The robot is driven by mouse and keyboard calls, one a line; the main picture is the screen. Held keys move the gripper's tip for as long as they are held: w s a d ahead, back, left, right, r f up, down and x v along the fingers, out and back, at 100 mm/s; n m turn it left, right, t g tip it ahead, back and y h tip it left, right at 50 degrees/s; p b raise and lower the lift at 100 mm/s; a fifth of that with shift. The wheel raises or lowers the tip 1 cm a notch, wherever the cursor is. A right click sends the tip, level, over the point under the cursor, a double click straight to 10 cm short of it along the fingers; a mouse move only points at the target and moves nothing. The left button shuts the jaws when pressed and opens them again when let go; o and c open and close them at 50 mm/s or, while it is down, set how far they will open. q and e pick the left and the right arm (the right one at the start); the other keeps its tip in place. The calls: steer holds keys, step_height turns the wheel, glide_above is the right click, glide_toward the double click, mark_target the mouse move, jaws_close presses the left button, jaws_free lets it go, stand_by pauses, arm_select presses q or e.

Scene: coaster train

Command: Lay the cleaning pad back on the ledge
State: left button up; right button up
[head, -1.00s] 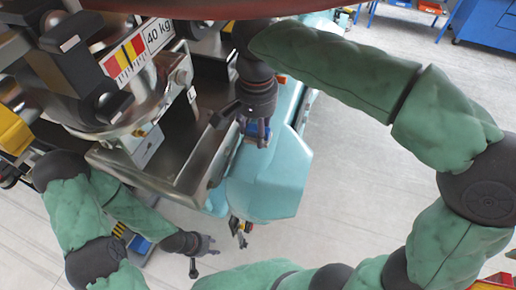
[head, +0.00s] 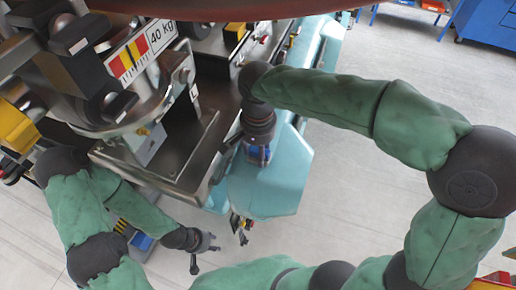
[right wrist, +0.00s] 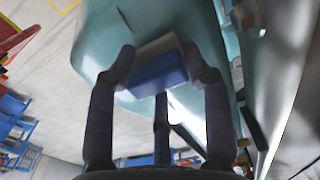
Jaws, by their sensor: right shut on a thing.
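The cleaning pad (head: 258,154) is a small blue block with a grey-tan layer. In the right wrist view the pad (right wrist: 158,72) sits between the two fingertips. My right gripper (head: 258,158) is shut on it, over the pale teal ledge (head: 278,190) along the machine's side. The teal surface (right wrist: 110,40) fills the area behind the pad in the wrist view. I cannot tell whether the pad touches it. My left gripper (head: 204,250) is open and empty, low at the left, apart from the pad.
A metal tray-like housing (head: 190,150) stands just left of the ledge. A 40 kg scale plate (head: 140,48) and dark clamps are at upper left. The floor at right is open; blue cabinets (head: 485,25) stand far off.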

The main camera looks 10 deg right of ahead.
steer(key=shift+f, duration=0.1)
steer(key=o, duration=1)
step_height(320, 180, up, 12)
steer(key=shift+r, duration=0.15)
